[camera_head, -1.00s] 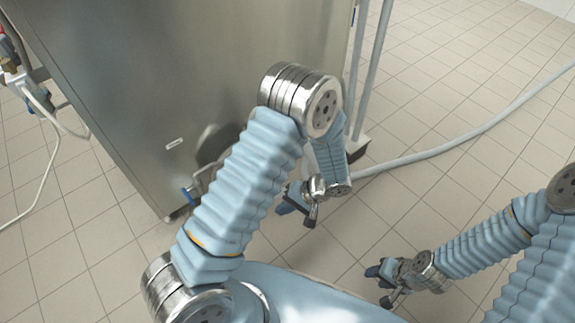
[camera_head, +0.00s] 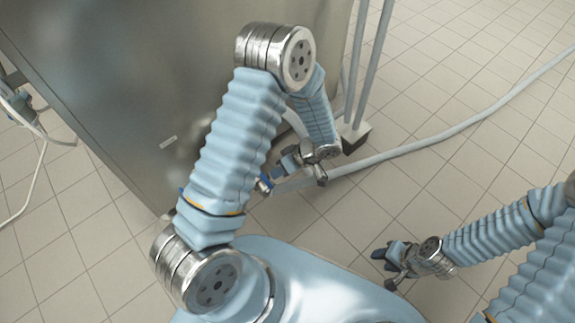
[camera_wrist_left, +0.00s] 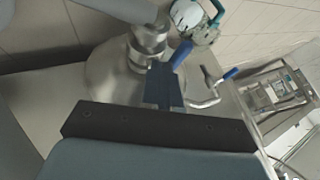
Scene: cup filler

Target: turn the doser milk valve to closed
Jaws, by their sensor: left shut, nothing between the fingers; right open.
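A valve with a blue lever (camera_wrist_left: 181,53) shows in the left wrist view, close beside the fingertips of my left gripper (camera_wrist_left: 163,72). A second blue lever (camera_wrist_left: 229,73) sits on a bent metal pipe to its right. I cannot tell which is the doser milk valve, or whether the fingers touch the nearer lever. In the head view my left gripper (camera_head: 270,168) is shut and empty, low beside the steel cabinet, with a blue lever (camera_head: 265,182) near its tips. My upper arm hides part of this area. My right gripper (camera_head: 386,253) is open and empty above the floor.
The large steel cabinet (camera_head: 120,90) fills the upper left. Grey upright poles (camera_head: 368,70) and a grey hose (camera_head: 450,137) lie beyond my left wrist. A thin white cable (camera_head: 38,175) hangs at the left.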

